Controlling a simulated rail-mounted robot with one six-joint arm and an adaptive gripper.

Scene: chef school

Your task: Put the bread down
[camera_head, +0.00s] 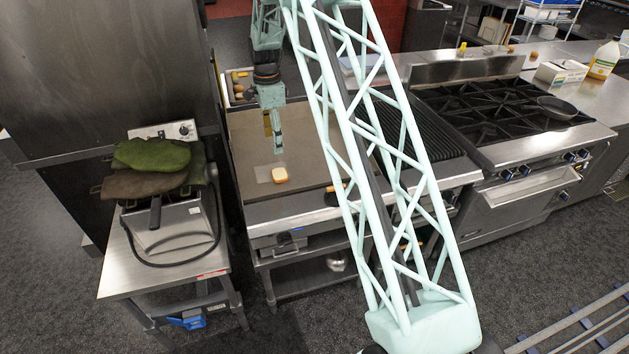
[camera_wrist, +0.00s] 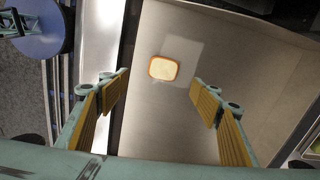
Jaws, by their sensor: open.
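A slice of bread (camera_head: 280,175) with a pale face and brown crust lies flat on the griddle (camera_head: 300,140). In the wrist view the bread (camera_wrist: 163,67) lies on a lighter square patch of the griddle (camera_wrist: 170,125), apart from both fingers. My gripper (camera_head: 276,140) hangs over the griddle, above and behind the bread. In the wrist view my gripper (camera_wrist: 160,92) is open, its yellow-padded fingers wide apart with nothing between them.
A fryer with green and brown cloths (camera_head: 155,165) stands at the left. A ribbed grill (camera_head: 420,130) and a burner stove (camera_head: 500,108) with a black pan (camera_head: 557,107) are at the right. The griddle around the bread is clear.

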